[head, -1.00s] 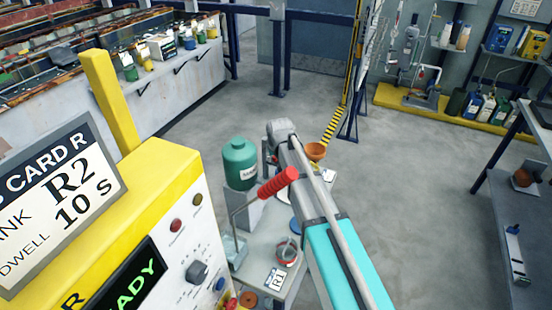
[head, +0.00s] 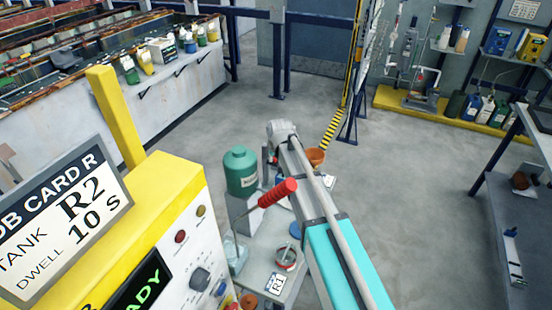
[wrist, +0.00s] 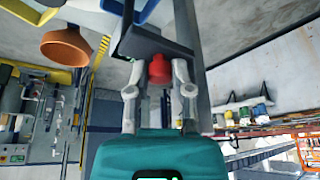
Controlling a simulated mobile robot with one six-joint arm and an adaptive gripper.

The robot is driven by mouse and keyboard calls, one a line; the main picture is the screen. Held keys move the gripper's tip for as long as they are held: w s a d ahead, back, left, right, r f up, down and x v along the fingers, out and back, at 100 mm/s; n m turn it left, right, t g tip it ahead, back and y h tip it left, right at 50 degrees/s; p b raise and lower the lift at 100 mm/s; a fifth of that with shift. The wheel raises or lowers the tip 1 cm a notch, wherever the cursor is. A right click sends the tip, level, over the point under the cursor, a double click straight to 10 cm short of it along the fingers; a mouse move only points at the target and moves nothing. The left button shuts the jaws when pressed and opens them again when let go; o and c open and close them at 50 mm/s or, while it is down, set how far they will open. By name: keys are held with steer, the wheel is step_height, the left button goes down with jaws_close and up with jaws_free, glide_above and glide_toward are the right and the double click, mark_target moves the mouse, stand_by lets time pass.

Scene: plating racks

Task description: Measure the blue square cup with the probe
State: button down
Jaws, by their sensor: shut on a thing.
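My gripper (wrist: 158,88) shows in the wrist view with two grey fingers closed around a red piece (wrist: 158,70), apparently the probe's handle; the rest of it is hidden. In the head view my arm reaches out over a low bench, and its links hide the gripper. A blue edge (wrist: 143,12) shows at the top of the wrist view, beyond the fingers; I cannot tell whether it is the blue square cup. A small blue item (head: 295,230) lies on the bench in the head view beside my arm, only partly visible.
The bench (head: 254,262) holds a green jug (head: 240,172), a round dish (head: 286,258) and an R1 card (head: 275,283). A brown bowl (head: 316,157) is beside my arm. Floor beyond is clear.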

steer(key=shift+r+p, duration=1.3)
steer(key=shift+r, duration=0.3)
steer(key=shift+w+a, duration=0.1)
steer(key=shift+w, duration=0.05)
steer(key=c, duration=1)
jaws_free()
steer(key=shift+o, duration=1.1)
steer(key=shift+r, duration=0.1)
